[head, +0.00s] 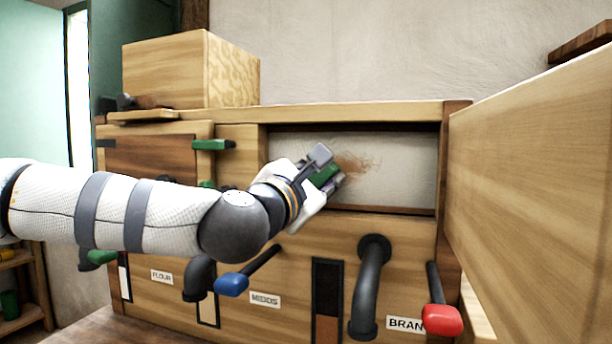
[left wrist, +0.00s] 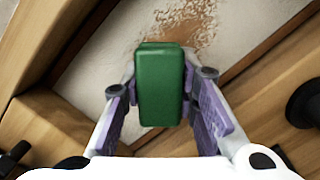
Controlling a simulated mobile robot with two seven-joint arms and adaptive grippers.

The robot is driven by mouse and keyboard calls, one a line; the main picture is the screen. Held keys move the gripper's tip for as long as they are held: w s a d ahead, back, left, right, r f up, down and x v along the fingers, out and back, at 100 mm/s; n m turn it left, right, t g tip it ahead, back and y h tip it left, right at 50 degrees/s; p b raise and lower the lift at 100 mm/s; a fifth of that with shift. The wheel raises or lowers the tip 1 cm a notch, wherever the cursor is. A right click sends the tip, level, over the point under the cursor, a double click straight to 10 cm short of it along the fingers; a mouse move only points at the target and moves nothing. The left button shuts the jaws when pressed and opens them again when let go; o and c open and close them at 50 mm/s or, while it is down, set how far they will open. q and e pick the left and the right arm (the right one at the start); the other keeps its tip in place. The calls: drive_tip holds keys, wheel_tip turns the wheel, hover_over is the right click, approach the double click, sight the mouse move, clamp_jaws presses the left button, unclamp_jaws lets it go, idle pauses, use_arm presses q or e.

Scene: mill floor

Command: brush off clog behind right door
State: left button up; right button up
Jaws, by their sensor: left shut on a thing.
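The right door (head: 530,190) stands swung open at the right of the head view. Behind it is an opening with a pale screen (head: 405,165). The clog (head: 358,165) is a thin brown crumbly patch on that screen, and it also shows at the top of the left wrist view (left wrist: 190,25). My left gripper (head: 325,178) is shut on a green block-shaped brush handle (left wrist: 162,85), in front of the screen just left of the clog. The brush's bristles are hidden, so I cannot tell whether they touch the screen. My right gripper is not in view.
The left door (head: 150,155) is closed, with a green handle (head: 211,145). Below are dark pipes (head: 370,285), a blue-knobbed lever (head: 232,285) and a red-knobbed lever (head: 441,319). A wooden box (head: 165,72) stands on top. The opening's wooden frame surrounds the screen.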

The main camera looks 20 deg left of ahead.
sight(388, 159)
use_arm(q)
drive_tip(key=shift+d, duration=3.6)
drive_tip(key=d+p, duration=0.1)
drive_tip(key=d, duration=0.2)
drive_tip(key=shift+s+d, duration=0.1)
drive_tip(key=shift+r, duration=0.15)
drive_tip(key=shift+r+p, duration=0.3)
drive_tip(key=shift+r, duration=0.45)
drive_tip(key=shift+a+f, duration=0.1)
drive_tip(key=shift+a, duration=0.1)
drive_tip(key=a, duration=0.2)
drive_tip(key=shift+a, duration=0.3)
drive_tip(key=shift+a+f, duration=0.15)
drive_tip(key=shift+a, duration=0.25)
drive_tip(key=shift+a+p, duration=0.5)
drive_tip(key=shift+a, duration=0.7)
drive_tip(key=shift+w+a+p, duration=0.15)
drive_tip(key=shift+a+p, duration=0.05)
drive_tip(key=shift+a, duration=1.55)
drive_tip(key=shift+w+a+p, duration=0.15)
drive_tip(key=shift+a, duration=1.7)
drive_tip(key=shift+s+r+p, duration=0.15)
drive_tip(key=shift+r+p, duration=0.2)
drive_tip(key=shift+r, duration=0.5)
drive_tip(key=shift+d+f, duration=0.25)
drive_tip(key=shift+d, duration=6.4)
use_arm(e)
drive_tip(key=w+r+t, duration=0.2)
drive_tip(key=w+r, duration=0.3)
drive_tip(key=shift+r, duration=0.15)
